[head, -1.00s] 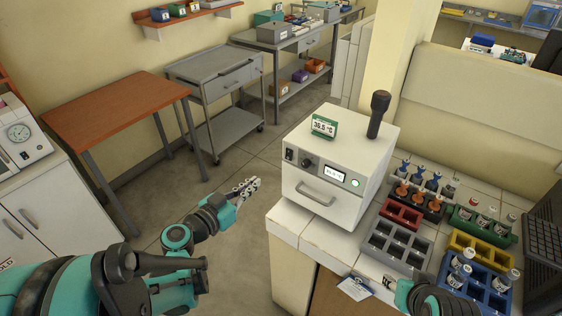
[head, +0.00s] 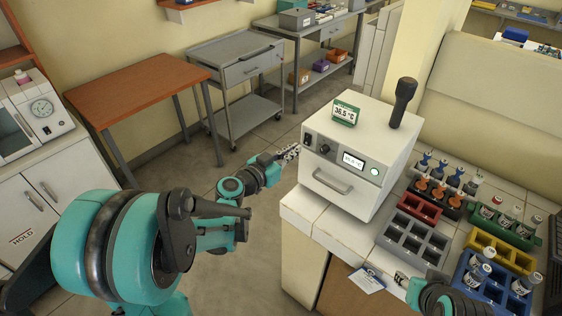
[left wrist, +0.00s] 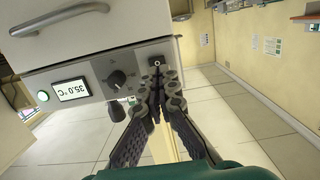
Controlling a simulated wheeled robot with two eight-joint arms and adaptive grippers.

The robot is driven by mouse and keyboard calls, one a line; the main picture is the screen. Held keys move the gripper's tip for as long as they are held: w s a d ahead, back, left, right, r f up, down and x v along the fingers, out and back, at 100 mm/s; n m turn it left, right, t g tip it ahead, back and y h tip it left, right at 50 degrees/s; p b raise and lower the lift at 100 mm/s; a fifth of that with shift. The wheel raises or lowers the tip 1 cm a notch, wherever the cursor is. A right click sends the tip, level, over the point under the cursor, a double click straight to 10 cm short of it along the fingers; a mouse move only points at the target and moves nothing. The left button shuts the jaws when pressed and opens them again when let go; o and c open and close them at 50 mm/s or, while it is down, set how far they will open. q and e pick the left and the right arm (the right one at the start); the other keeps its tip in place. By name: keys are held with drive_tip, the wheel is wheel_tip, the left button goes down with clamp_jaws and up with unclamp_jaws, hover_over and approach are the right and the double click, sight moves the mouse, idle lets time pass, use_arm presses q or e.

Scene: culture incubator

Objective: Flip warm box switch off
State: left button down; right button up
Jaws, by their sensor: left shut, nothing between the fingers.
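The white warm box (head: 350,160) stands on the white tiled counter. Its front has a small black switch (head: 308,139) at the left, a dark knob (head: 324,149), a lit display and a green-lit button (head: 375,171). In the left wrist view the box appears upside down, with the switch (left wrist: 158,61) just beyond my fingertips and the display reading 35.0 °C. My left gripper (head: 293,151) is shut and empty, its tips close in front of the switch. I cannot tell whether they touch it or which way the switch is set. My right gripper (head: 402,280) shows partly at the lower right; its jaws are unclear.
A green-framed 36.5 °C display (head: 345,112) and a black upright handle-like object (head: 402,103) are on top of the box. Coloured tube racks (head: 411,236) fill the counter to the right. Floor left of the counter is clear.

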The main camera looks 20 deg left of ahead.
sight(305, 143)
use_arm(q)
drive_tip(key=shift+x, duration=1.55)
drive_tip(key=shift+b, duration=0.3)
drive_tip(key=shift+w+d+f+b, duration=0.15)
drive_tip(key=shift+w+f+b, duration=0.1)
drive_tip(key=shift+w+b, duration=0.05)
drive_tip(key=shift+s+r, duration=0.1)
drive_tip(key=shift+r, duration=0.05)
